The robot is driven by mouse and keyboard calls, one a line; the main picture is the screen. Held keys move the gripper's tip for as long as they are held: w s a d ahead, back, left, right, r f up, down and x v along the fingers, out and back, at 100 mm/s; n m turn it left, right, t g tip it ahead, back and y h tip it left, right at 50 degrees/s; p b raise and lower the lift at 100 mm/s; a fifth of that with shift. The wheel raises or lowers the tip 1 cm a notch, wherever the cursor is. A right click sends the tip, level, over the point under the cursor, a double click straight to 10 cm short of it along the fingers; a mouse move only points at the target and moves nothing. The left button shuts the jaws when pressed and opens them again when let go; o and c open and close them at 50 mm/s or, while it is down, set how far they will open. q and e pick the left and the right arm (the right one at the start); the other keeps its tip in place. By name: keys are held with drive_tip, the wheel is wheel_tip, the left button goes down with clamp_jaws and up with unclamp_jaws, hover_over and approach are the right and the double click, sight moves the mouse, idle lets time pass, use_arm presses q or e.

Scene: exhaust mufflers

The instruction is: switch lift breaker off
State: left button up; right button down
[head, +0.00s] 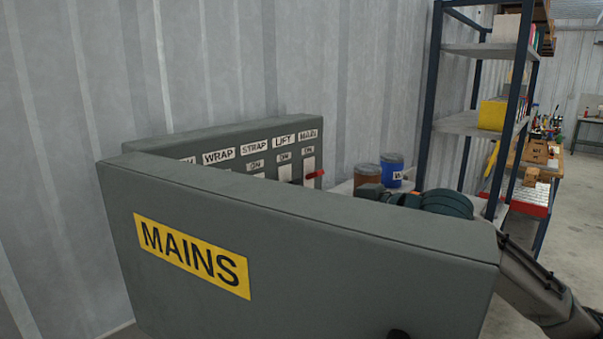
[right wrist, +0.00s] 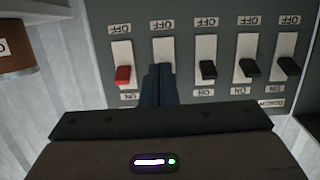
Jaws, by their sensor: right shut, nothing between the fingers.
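The grey breaker box (head: 215,138) stands against the wall, with its door, marked MAINS (head: 192,255), open in front. Labels read WRAP, STRAP, LIFT (head: 284,141) and one partly legible at the right end. In the upside-down right wrist view, the red lever (right wrist: 123,75) is at the left end, and several black levers (right wrist: 208,69) are on the right, all toward their ON labels. My right gripper (right wrist: 157,75) is shut at the lift breaker's white slot (right wrist: 164,50), beside the red lever. Its fingers hide the lift lever, so its position and contact cannot be told. My left gripper is out of view.
The open door (head: 330,240) stands between the head camera and the breakers and hides their lower part. A blue container (head: 391,168) and a brown one (head: 366,177) stand right of the box. A shelf rack (head: 468,125) stands further right.

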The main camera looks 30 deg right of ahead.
wheel_tip(320, 180, up, 6)
drive_tip(key=s, duration=0.1)
drive_tip(key=shift+s+d+r+t, duration=0.2)
drive_tip(key=shift+s+d+t, duration=0.1)
drive_tip(key=shift+t, duration=0.1)
drive_tip(key=shift+a, duration=0.1)
drive_tip(key=shift+p+x, duration=3.7)
drive_tip(key=shift+x, duration=1.3)
drive_tip(key=shift+a, duration=0.15)
